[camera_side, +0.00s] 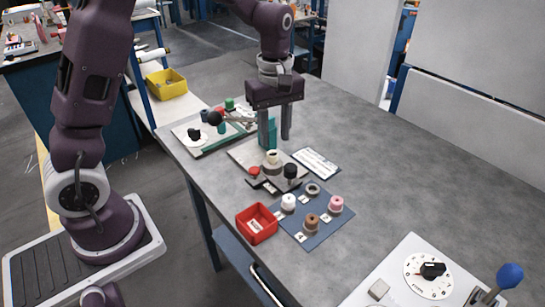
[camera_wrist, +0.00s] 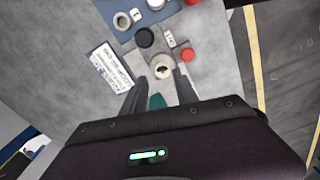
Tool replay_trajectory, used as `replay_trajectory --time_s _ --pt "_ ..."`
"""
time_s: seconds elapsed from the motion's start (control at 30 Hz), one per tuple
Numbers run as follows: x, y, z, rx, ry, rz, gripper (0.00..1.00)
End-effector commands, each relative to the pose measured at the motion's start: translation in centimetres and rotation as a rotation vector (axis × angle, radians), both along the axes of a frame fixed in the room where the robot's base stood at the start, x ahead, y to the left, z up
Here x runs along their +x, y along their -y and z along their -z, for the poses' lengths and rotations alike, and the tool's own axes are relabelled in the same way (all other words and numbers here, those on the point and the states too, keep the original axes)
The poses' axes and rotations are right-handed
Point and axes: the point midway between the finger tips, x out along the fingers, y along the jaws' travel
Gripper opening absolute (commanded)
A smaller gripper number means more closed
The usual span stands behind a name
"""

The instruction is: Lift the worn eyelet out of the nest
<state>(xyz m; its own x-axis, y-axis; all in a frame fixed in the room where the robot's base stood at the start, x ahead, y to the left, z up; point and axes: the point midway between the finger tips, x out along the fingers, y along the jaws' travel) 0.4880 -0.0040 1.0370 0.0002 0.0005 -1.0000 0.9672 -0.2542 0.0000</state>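A cream ring-shaped eyelet (camera_side: 272,156) with a dark centre sits upright in the nest on the grey fixture plate (camera_side: 243,153). In the wrist view, this cream eyelet (camera_wrist: 162,70) lies just beyond and between my fingertips. I take it as the worn eyelet; no wear is plain at this size. My gripper (camera_side: 276,143) is open and empty, pointing down close above the eyelet. In the wrist view, my gripper (camera_wrist: 160,77) shows its two fingers apart, one on each side. I cannot tell whether the fingertips overlap the eyelet in height.
A black knob (camera_side: 291,171) and a red button (camera_side: 254,171) stand close to the nest. A blue mat (camera_side: 328,226) holds several coloured eyelets. A red bin (camera_side: 257,223) is at the table edge. A label card (camera_side: 317,162) lies right of the plate.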

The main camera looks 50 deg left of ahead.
Motion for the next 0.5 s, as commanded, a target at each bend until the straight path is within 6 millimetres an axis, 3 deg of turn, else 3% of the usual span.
replay_trajectory --time_s 0.27,0.5 --pt "-0.4 -0.5 4.8 0.000 -0.004 0.003 0.35" --pt "-0.3 -0.5 5.3 -0.001 0.000 0.005 0.35"
